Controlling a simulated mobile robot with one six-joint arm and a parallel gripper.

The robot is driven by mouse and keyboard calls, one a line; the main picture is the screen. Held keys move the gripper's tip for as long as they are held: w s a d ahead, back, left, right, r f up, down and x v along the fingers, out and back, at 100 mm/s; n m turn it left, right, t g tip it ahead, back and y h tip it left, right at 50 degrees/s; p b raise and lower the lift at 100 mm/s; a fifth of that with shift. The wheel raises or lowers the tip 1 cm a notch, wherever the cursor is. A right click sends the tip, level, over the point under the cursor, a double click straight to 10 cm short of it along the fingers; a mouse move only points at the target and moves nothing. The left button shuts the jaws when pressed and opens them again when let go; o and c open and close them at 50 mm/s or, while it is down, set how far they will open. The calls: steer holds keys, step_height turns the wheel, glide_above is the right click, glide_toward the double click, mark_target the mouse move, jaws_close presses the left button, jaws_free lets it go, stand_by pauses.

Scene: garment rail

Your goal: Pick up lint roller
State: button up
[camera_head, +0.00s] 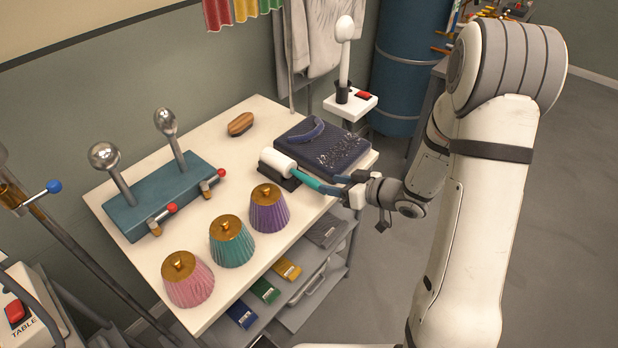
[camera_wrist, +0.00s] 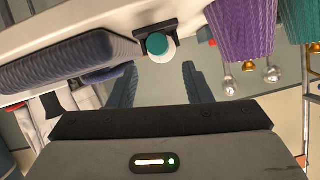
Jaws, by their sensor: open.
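The lint roller has a white roll (camera_head: 277,160) and a teal handle (camera_head: 318,186). It lies on a small black stand at the front right of the white table, its handle pointing toward my arm. In the wrist view the teal handle end (camera_wrist: 156,43) faces me, with the white roll behind it. My gripper (camera_head: 341,184) is open at the handle's end. In the wrist view the handle end shows between the two fingers sideways, but above the gap between the fingertips (camera_wrist: 159,70). The fingers hold nothing; contact with the handle cannot be told.
A dark blue quilted pad (camera_head: 322,146) lies just behind the roller. Purple (camera_head: 269,210), teal (camera_head: 232,243) and pink (camera_head: 188,280) pleated shades stand along the table front. A wooden brush (camera_head: 240,124) lies farther back. A lower shelf holds folded items. Floor at right is clear.

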mark_target(317, 182)
steer(key=p+x, duration=0.1)
steer(key=x, duration=0.6)
steer(key=shift+w+a+f, duration=0.15)
steer(key=shift+a+f, duration=0.1)
steer(key=shift+f, duration=0.1)
steer(key=shift+c, duration=0.2)
jaws_close()
